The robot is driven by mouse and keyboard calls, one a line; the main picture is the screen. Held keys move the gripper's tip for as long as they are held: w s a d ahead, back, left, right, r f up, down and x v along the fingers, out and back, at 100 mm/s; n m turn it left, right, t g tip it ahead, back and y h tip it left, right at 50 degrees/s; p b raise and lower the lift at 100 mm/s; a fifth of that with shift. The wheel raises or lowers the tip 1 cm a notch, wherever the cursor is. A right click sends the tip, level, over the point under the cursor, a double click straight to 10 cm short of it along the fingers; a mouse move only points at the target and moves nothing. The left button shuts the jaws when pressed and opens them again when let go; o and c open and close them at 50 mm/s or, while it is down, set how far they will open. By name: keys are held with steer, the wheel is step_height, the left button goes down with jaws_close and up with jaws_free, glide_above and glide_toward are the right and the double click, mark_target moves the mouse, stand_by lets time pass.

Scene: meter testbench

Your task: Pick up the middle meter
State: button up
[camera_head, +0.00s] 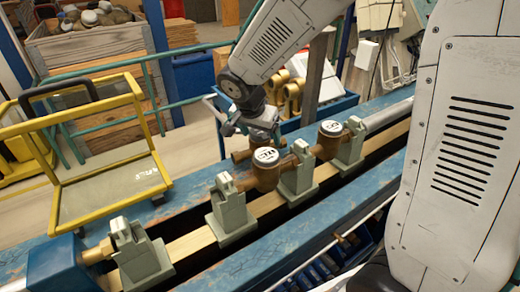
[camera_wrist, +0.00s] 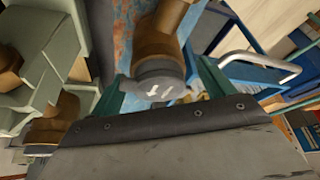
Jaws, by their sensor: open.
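Two brass meters with pale round tops sit in the row of grey-green supports: one near the centre (camera_head: 265,168), between the second and third supports, and one farther right (camera_head: 330,138). My gripper (camera_head: 247,134) is above the blue bench edge, just behind the centre meter. Another brass piece (camera_head: 241,156) shows below it, partly hidden.
Grey-green supports (camera_head: 230,212) stand along the blue bench (camera_head: 195,250). The space between the first two supports holds no meter. A yellow cart (camera_head: 100,205) is at left, and a blue bin (camera_head: 315,112) with brass parts is behind the bench.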

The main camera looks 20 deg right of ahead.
steer(key=shift+w+d+f, duration=0.15)
steer(key=shift+f, duration=0.4)
steer(key=c, duration=1.4)
steer(key=shift+c, duration=1)
steer(key=shift+r, duration=0.15)
